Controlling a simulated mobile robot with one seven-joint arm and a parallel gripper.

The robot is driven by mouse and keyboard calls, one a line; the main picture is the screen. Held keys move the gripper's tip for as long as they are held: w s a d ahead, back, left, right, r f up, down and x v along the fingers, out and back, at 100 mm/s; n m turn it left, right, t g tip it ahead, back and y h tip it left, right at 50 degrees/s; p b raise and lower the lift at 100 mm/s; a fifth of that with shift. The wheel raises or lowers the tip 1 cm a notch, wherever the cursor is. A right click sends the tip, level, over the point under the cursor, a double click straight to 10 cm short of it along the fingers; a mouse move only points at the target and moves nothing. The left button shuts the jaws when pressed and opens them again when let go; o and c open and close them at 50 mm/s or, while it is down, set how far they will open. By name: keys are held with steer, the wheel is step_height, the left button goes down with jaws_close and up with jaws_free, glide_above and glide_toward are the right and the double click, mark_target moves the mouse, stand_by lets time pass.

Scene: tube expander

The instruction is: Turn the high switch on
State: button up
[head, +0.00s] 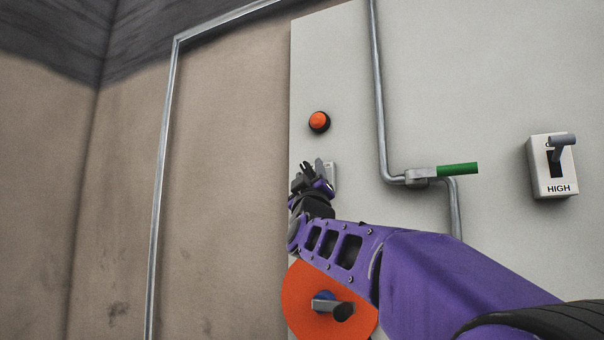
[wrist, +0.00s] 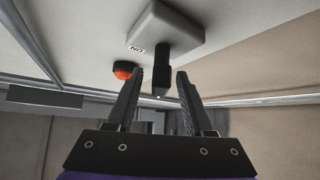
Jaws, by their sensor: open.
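The high switch (head: 549,183) is a pale box on the right of the grey panel, marked HIGH. Its grey lever (head: 563,140) sticks out at the top and partly covers the upper label. My gripper (head: 311,173) is far to its left, at a second pale switch (head: 331,178) near the panel's left edge. In the wrist view, my open gripper (wrist: 160,73) has its fingers on either side of this second switch's dark lever (wrist: 162,76), with small gaps visible. An upside-down ON label shows on its box (wrist: 166,27). The high switch is not in the wrist view.
An orange-red button (head: 319,121) sits just above the second switch. A grey pipe (head: 381,95) with a green-handled valve (head: 457,169) runs between the two switches. An orange disc (head: 305,301) with a knob is low, partly behind my arm.

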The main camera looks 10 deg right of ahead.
jaws_close()
steer(key=shift+m+h, duration=0.6)
steer(key=shift+h, duration=0.1)
steer(key=m+h, duration=0.3)
steer(key=m, duration=0.1)
steer(key=shift+a+h, duration=0.1)
steer(key=shift+h, duration=0.2)
steer(key=m+g+h, duration=0.1)
steer(key=m+h, duration=0.2)
steer(key=m, duration=0.1)
steer(key=m+g+h, duration=0.2)
steer(key=m+h, duration=0.2)
steer(key=shift+g, duration=0.3)
steer(key=m+g+h+p, duration=0.1)
steer(key=m+g+h, duration=0.1)
steer(key=m, duration=0.2)
steer(key=m+g+h+p, duration=0.1)
steer(key=m+g+h, duration=0.1)
steer(key=m+g, duration=0.1)
steer(key=shift+r+m+h, duration=0.15)
steer(key=shift+m+h, duration=0.25)
steer(key=shift+m, duration=0.1)
steer(key=shift+m+g+h+p, duration=0.8)
steer(key=shift+m+g+h, duration=0.1)
steer(key=shift+m+g, duration=1.45)
steer(key=shift+s+m, duration=0.1)
steer(key=shift+m, duration=0.35)
